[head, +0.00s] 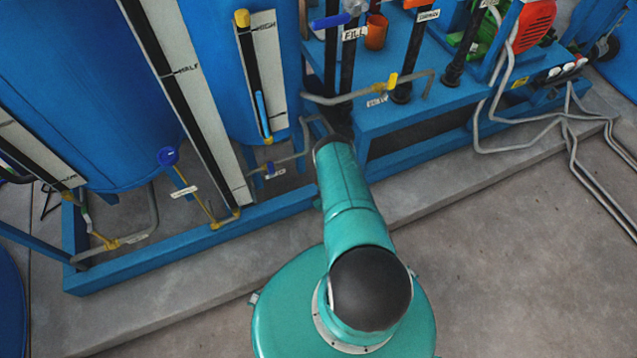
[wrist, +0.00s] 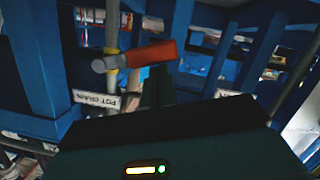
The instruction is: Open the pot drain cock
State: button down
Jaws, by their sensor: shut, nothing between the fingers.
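The pot drain cock shows in the wrist view as a red lever handle (wrist: 150,53) with a grey round end (wrist: 98,65). The lever lies nearly level in the picture, across an upright grey pipe (wrist: 112,35). A white label reading POT DRAIN (wrist: 97,100), upside down, hangs just below it. My gripper (wrist: 158,72) is shut and empty, its dark fingers right below the lever's right part. I cannot tell whether they touch it. In the head view my arm reaches toward the blue frame, and the gripper and this cock are hidden.
Blue frame posts (wrist: 34,60) stand close to the left of the cock. In the head view, blue tanks (head: 85,90) with sight gauges stand left, a blue bench (head: 400,110) with pipes right. Grey hoses (head: 545,120) lie at the right. The concrete floor in front is clear.

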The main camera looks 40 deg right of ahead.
jog(key=f, duration=0.1)
jog(key=d+f, duration=0.1)
jog(key=f, duration=0.1)
jog(key=d+f, duration=0.1)
jog(key=f, duration=0.1)
jog(key=shift+s+f, duration=0.15)
jog(key=shift+s, duration=0.15)
dwell(0.4)
jog(key=shift+d, duration=0.1)
jog(key=shift+w, duration=0.15)
dwell(0.5)
